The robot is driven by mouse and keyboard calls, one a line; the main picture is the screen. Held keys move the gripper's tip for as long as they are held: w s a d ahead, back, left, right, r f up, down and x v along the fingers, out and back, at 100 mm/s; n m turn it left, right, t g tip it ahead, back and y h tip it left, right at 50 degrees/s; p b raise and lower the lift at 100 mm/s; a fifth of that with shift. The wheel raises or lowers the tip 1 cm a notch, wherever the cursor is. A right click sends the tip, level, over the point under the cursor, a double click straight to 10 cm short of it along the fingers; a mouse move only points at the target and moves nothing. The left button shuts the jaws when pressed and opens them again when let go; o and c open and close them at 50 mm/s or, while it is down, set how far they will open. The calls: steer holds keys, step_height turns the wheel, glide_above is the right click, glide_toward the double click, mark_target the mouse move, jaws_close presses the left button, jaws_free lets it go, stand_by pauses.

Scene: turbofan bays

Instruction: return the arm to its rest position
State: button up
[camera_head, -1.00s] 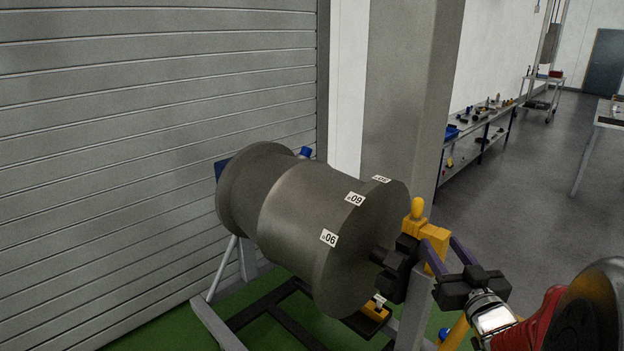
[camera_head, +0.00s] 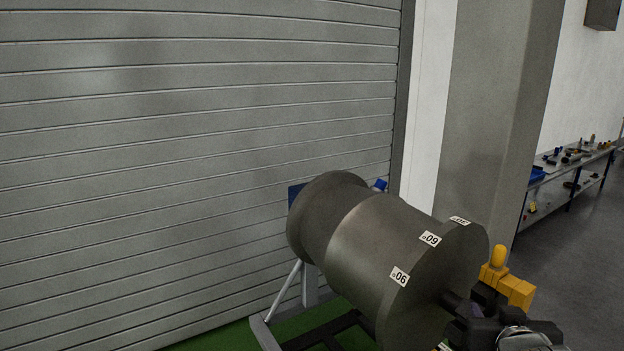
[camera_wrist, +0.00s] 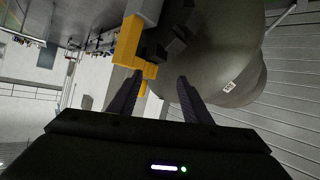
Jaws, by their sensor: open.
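My gripper shows in the wrist view (camera_wrist: 158,82), its two dark fingers apart with nothing held between them. Beyond the fingertips are a yellow block (camera_wrist: 131,50) and dark parts of a fixture. In the head view only a dark part of my arm's end shows at the lower right, beside the yellow block (camera_head: 511,285) and the drum's hub. Its fingers cannot be made out there, and most of my arm is out of view.
A large grey drum (camera_head: 350,225) with numbered labels sits on a stand (camera_head: 270,333) over a green floor. A slatted shutter (camera_head: 180,140) stands behind it, a pillar (camera_head: 490,120) to the right. A workbench (camera_head: 575,168) holds small items. Grey floor lies open at right.

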steer(key=s+a+f+n+g+y, duration=0.2)
steer(key=s+a+g, duration=0.4)
steer(key=s+a, duration=0.9)
steer(key=a+f+y, duration=0.1)
steer(key=a+y, duration=0.1)
steer(key=a, duration=0.2)
steer(key=shift+s+a+n+y, duration=0.2)
steer(key=shift+n+y, duration=0.1)
steer(key=shift+y, duration=0.1)
